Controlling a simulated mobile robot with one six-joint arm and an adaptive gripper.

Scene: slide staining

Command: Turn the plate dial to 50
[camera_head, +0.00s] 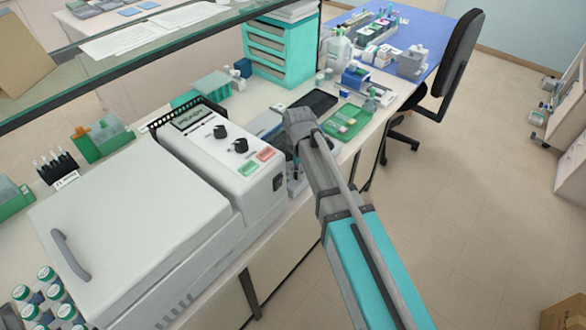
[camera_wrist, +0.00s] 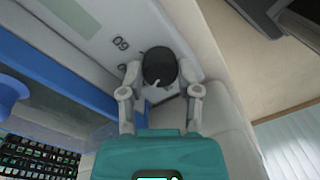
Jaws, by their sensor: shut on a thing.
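The plate dial (camera_wrist: 159,64) is a round black knob with a pale pointer mark on its lower edge in the wrist view. It sits on a light panel (camera_wrist: 88,22) with printed numbers. One number beside it looks like an upside-down 60; another is partly covered by a finger. My gripper (camera_wrist: 160,82) has one finger on each side of the dial and is shut on it. In the head view my wrist hides the dial, and the dial's set value cannot be read.
A large white machine (camera_head: 130,225) with two black knobs and green and red buttons stands left of my arm. A green tray (camera_head: 348,122) and a dark flat pad (camera_head: 314,101) lie beyond my wrist.

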